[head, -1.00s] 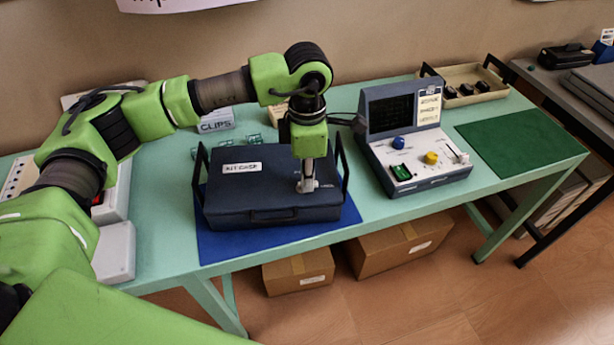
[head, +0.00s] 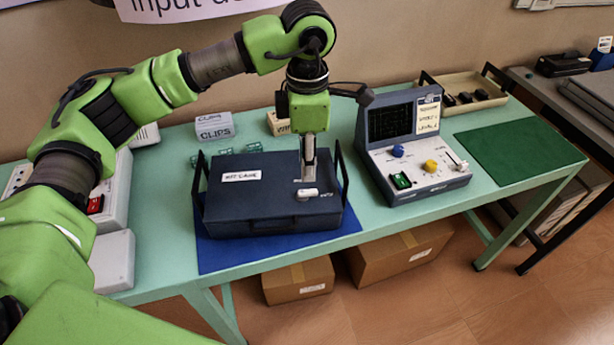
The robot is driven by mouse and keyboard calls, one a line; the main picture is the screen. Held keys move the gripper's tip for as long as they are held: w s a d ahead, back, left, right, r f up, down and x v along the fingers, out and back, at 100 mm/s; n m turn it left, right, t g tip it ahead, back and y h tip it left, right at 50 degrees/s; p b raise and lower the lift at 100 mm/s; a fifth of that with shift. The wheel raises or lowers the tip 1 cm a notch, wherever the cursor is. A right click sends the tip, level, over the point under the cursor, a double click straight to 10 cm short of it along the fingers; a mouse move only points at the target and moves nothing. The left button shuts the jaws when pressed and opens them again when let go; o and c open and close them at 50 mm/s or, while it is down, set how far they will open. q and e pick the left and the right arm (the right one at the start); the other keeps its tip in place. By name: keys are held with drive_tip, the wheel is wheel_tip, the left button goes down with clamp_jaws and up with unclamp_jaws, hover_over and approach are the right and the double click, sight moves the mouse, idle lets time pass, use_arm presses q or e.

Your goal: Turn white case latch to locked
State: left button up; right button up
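The dark blue case (head: 250,205) lies closed on a blue mat (head: 219,256) on the green table. Its white latch (head: 307,194) is on the right part of the lid, with its bar lying roughly left to right in the picture. Small white lettering is beside it, too small to read. My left gripper (head: 308,178) points down just above and behind the latch and looks apart from it. Its fingers show as one narrow grey shape, so their gap is hidden. My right gripper is not in view.
Black upright handles (head: 342,168) stand at both sides of the case. A console (head: 415,150) with a screen and knobs is to the right, then a green mat (head: 518,150). A clips box (head: 214,127) stands behind the case. A grey-white device (head: 113,262) is at left.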

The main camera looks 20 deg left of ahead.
use_arm(q)
drive_tip(key=shift+r, duration=2.2)
drive_tip(key=shift+f, duration=0.1)
